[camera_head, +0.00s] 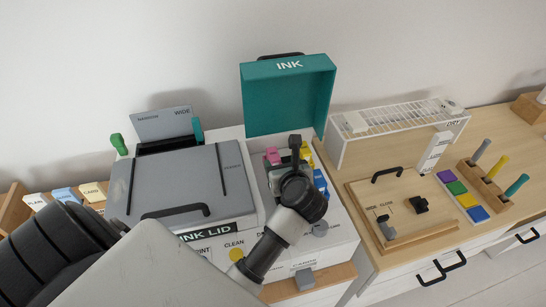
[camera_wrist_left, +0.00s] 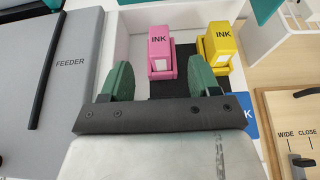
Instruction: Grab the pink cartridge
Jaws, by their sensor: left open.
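The pink cartridge (camera_wrist_left: 161,52), marked INK, stands in the white ink bay in the left wrist view. In the head view the pink cartridge (camera_head: 272,157) shows just left of my left gripper (camera_head: 294,147). In the left wrist view my left gripper (camera_wrist_left: 165,80) is open, with its two green fingers apart. The pink cartridge appears beyond the fingertips, between them in the picture, and nothing is held. A yellow cartridge (camera_wrist_left: 219,47) stands to the right of the pink one. My right gripper is not seen.
The teal INK lid (camera_head: 288,95) stands open behind the bay. The grey feeder cover (camera_head: 180,180) lies to the left. Blue cartridges (camera_head: 321,184) stand at the bay's right side. A white drying rack (camera_head: 400,118) and a wooden board (camera_head: 405,210) are further right.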

